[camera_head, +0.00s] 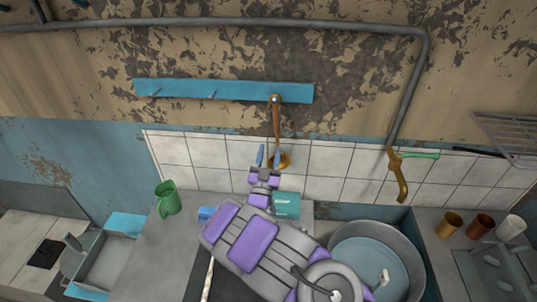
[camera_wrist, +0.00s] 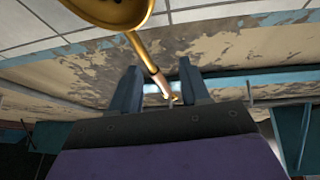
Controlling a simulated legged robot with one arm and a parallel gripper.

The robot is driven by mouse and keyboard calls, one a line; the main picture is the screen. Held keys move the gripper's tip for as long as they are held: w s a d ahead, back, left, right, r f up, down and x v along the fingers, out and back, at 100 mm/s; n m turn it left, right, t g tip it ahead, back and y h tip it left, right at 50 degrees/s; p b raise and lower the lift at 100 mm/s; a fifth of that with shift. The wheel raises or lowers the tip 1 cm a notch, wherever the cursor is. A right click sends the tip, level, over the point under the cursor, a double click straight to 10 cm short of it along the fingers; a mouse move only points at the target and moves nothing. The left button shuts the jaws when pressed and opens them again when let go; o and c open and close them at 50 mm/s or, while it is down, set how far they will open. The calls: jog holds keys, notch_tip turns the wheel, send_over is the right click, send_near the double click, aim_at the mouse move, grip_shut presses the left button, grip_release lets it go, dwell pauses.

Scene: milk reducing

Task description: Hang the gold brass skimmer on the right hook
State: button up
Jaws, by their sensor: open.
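The gold brass skimmer (camera_head: 277,124) hangs down from the right end of the blue hook rail (camera_head: 236,91). Its top end is at the right hook (camera_head: 275,98), and the handle covers most of that hook. Its round bowl (camera_head: 286,160) is at the bottom, in front of the white tiles, partly behind my gripper. In the wrist view the bowl (camera_wrist: 112,8) is at the top and the handle runs past the open fingers (camera_wrist: 160,75). I cannot tell whether they touch it.
The left hook (camera_head: 155,92) and middle hook (camera_head: 211,94) are bare. Below stand a green mug (camera_head: 167,198), a soap box (camera_head: 286,206) and a large metal basin (camera_head: 408,245). A brass tap (camera_head: 397,175) with a pipe is at the right. Several cups stand farther right.

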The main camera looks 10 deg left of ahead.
jog(key=shift+s, duration=0.1)
jog(key=p+v, duration=0.2)
jog(key=v, duration=1.5)
jog(key=shift+f, duration=0.3)
jog(key=shift+a, duration=0.15)
